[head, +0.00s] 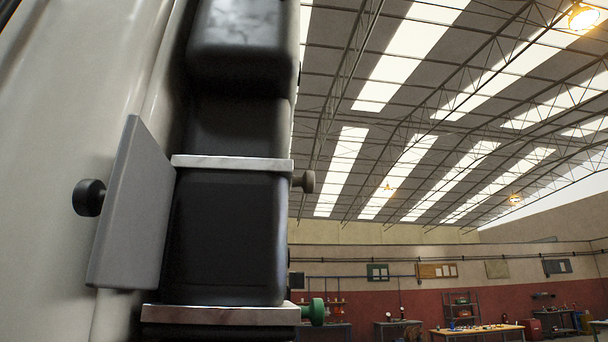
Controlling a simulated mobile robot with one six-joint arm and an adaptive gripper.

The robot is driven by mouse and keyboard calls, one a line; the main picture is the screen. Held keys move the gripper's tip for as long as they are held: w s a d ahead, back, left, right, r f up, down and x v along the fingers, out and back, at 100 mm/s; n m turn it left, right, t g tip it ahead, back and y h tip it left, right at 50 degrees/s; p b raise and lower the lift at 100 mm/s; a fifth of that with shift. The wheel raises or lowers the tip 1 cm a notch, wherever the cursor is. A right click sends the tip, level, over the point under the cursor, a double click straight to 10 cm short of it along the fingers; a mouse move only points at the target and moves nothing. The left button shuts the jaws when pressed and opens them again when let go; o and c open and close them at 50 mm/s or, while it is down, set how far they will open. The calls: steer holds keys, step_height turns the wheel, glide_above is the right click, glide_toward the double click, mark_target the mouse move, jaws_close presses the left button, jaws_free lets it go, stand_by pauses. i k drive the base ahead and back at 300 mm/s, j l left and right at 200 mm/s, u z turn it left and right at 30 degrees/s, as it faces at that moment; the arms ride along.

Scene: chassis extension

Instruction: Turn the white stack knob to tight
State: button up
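No knob that is plainly white shows in the head view. A dull grey-brown knob (305,181) sticks out from the right end of a whitish plate (232,163) in a stack of dark blocks (225,235). A black knob (89,197) is on the left side of a tilted grey panel (133,210). I see no tight or loose marking on any knob. My gripper is not in view.
A large pale curved surface (60,120) fills the left side. To the right of the stack is open hall space. Workbenches (478,329) and a shelf (460,307) stand far off by a red and cream wall (370,302).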

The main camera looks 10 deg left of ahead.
mark_target(307, 181)
steer(key=i+l+u, duration=0.15)
steer(key=u, duration=0.3)
steer(key=i+l+u, duration=0.25)
steer(key=u, duration=0.2)
steer(key=i+l+u, duration=0.1)
steer(key=l+u, duration=0.25)
steer(key=u, duration=0.15)
